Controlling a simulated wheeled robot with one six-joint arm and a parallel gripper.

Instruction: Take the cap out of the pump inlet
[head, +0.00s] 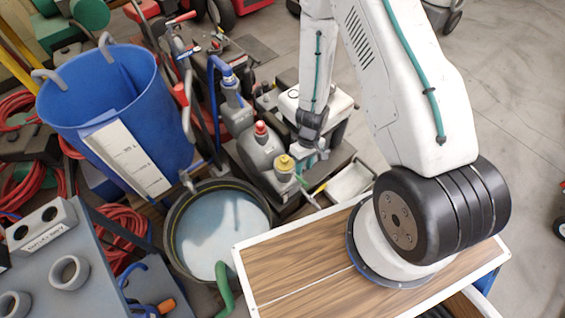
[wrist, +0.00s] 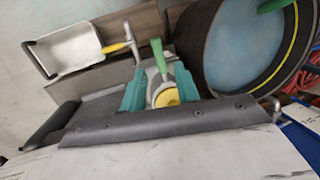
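The grey pump (head: 258,150) stands low beside the round tub, with a blue hose on its top. A yellow cap (head: 284,163) sits at the pump's near right side, in a pale ring; it also shows in the wrist view (wrist: 165,97), partly hidden by my gripper's body. A red cap (head: 261,128) is on the pump's top. My gripper (head: 312,160) is just right of the yellow cap in the head view. In the wrist view its teal fingers (wrist: 161,90) are apart, one on each side of the yellow cap. I cannot tell whether they touch it.
A green handle (wrist: 159,58) rises close beyond the fingers. A white tray (head: 350,182) with a yellow-handled tool lies right of the pump. The dark-rimmed tub (head: 222,228) of cloudy water and a blue bin (head: 120,95) stand left. Open floor (head: 520,110) is at right.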

